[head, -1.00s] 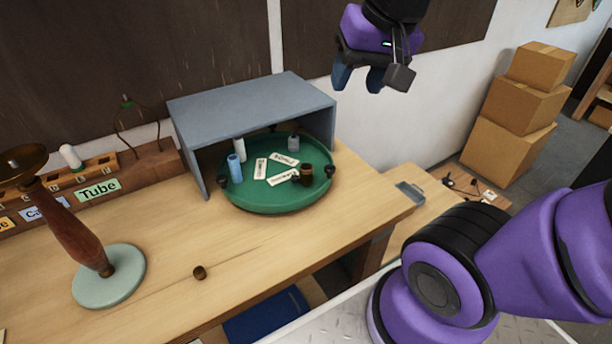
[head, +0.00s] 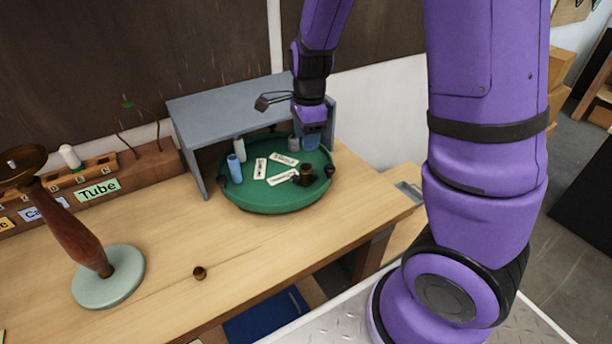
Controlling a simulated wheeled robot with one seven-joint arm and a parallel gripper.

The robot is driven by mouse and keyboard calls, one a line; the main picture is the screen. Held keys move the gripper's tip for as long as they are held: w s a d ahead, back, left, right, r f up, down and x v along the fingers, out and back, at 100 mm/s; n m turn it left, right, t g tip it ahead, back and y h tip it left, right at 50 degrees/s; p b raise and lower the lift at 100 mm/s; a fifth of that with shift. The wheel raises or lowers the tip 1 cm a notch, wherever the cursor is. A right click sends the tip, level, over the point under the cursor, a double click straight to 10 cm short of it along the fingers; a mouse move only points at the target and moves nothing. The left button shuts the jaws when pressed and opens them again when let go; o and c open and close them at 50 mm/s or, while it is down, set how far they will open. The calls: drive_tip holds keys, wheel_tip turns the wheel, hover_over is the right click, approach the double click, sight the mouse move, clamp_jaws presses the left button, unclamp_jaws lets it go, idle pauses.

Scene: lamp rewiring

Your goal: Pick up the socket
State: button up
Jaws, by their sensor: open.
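A dark brown and brass cylinder (head: 306,173), which looks like the socket, stands at the right of the round green tray (head: 265,205). The tray sits partly under a grey open-fronted shelter. My gripper (head: 311,141) points down at the shelter's right front, above the back right of the tray. It appears behind and above the cylinder in the picture, apart from it. Its blue fingers are open and I see nothing between them. The far finger is largely hidden.
The grey shelter (head: 235,103) roofs the tray's back. Blue (head: 235,168), white and grey cylinders and white label cards share the tray. The bench front is mostly clear.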

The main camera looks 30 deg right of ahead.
sight(306, 176)
drive_tip(key=shift+m, duration=0.9)
drive_tip(key=shift+w+d+f, duration=0.1)
drive_tip(key=shift+w+f, duration=0.05)
drive_tip(key=shift+f, duration=2.15)
drive_tip(key=shift+w+f, duration=0.1)
drive_tip(key=shift+f, duration=2.25)
drive_tip(key=shift+w+d+f, duration=0.1)
drive_tip(key=shift+w+f, duration=0.05)
drive_tip(key=shift+f, duration=2.15)
drive_tip(key=c, duration=0.7)
drive_tip(key=shift+r, duration=0.15)
